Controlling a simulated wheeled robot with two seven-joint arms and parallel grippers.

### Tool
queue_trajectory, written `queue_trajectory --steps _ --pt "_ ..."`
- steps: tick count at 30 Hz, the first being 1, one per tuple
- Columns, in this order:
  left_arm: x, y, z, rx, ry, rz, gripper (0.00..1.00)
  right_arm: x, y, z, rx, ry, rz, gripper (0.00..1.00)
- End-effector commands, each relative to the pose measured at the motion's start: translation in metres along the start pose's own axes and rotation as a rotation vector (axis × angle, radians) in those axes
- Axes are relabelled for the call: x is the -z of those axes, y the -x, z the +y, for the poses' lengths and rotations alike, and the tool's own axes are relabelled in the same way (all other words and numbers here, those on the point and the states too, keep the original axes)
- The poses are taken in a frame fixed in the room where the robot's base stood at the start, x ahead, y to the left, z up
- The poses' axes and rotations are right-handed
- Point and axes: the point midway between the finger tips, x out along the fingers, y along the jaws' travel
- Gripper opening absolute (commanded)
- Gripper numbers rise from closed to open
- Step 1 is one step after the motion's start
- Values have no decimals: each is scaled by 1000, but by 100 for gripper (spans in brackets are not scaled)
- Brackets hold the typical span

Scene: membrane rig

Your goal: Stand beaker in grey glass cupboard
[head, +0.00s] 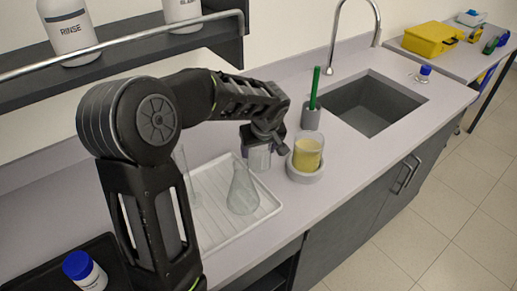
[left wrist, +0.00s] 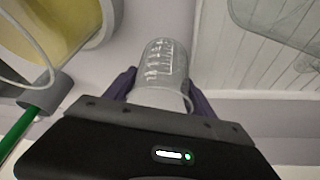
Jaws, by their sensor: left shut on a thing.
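A clear glass beaker (head: 259,158) with white markings is held by my left gripper (head: 264,143) at the right back corner of the white drying tray. In the left wrist view the beaker (left wrist: 164,66) sits between the two dark purple fingers of my left gripper (left wrist: 160,92), which are shut on its sides. I cannot tell whether its base touches the surface below. No cupboard that I can clearly name as the grey glass cupboard shows. My right gripper is not in view.
A conical flask (head: 243,190) stands on the white tray (head: 262,215). Close right of the beaker, a yellow-filled vessel (head: 307,155) stands on a round grey base. A green-handled brush (head: 314,90) stands before the sink (head: 370,110). A shelf with rinse bottles (head: 68,30) overhangs left.

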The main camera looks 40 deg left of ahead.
Motion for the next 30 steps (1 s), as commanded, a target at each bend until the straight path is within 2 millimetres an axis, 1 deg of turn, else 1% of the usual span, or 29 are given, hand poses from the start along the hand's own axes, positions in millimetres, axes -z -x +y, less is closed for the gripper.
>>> queue_trajectory --steps 8,12,13,21,30 --pt "-1 -3 0 -1 0 1 21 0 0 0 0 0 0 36" --pt "-3 -6 0 -2 0 1 21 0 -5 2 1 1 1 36" --pt "-2 -6 0 -1 0 1 64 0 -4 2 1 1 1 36" --pt "-2 -5 0 -1 0 0 86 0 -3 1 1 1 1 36" --pt "-1 -3 0 -1 0 0 86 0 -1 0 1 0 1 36"
